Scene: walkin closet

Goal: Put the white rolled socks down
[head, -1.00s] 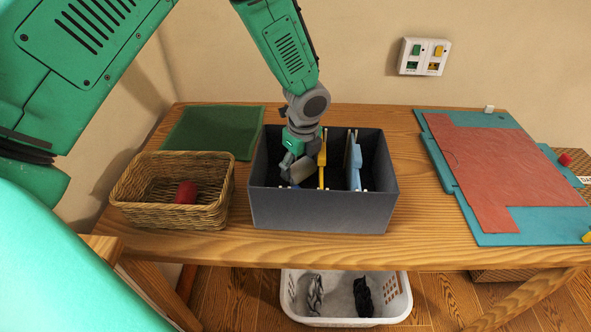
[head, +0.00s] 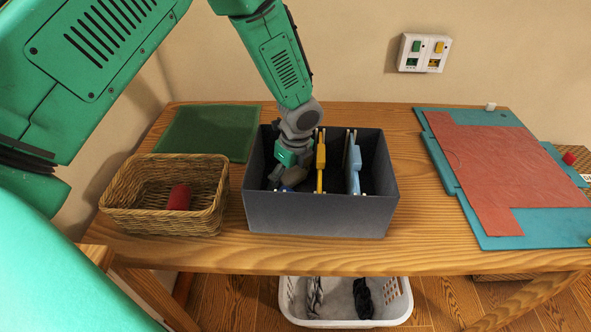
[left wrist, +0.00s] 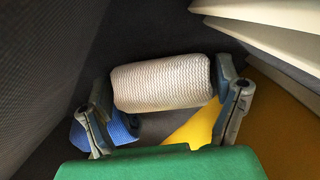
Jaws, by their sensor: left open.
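The white rolled socks (left wrist: 160,82) show in the left wrist view as a ribbed white roll, lying low in a dark compartment between my open fingers. I cannot tell whether a fingertip still touches them. In the head view my left gripper (head: 289,178) is down inside the left compartment of the dark grey box (head: 318,214), and the socks are not clearly visible there. A blue item (left wrist: 120,128) lies beside the left finger in the left wrist view. My right gripper is not in view.
Yellow (head: 320,165) and light blue (head: 353,165) dividers stand in the box, close to my gripper's right. A wicker basket (head: 135,222) with a red roll (head: 179,197) is left of it. A teal-and-red board (head: 500,170) lies right. A white laundry basket (head: 345,322) is below.

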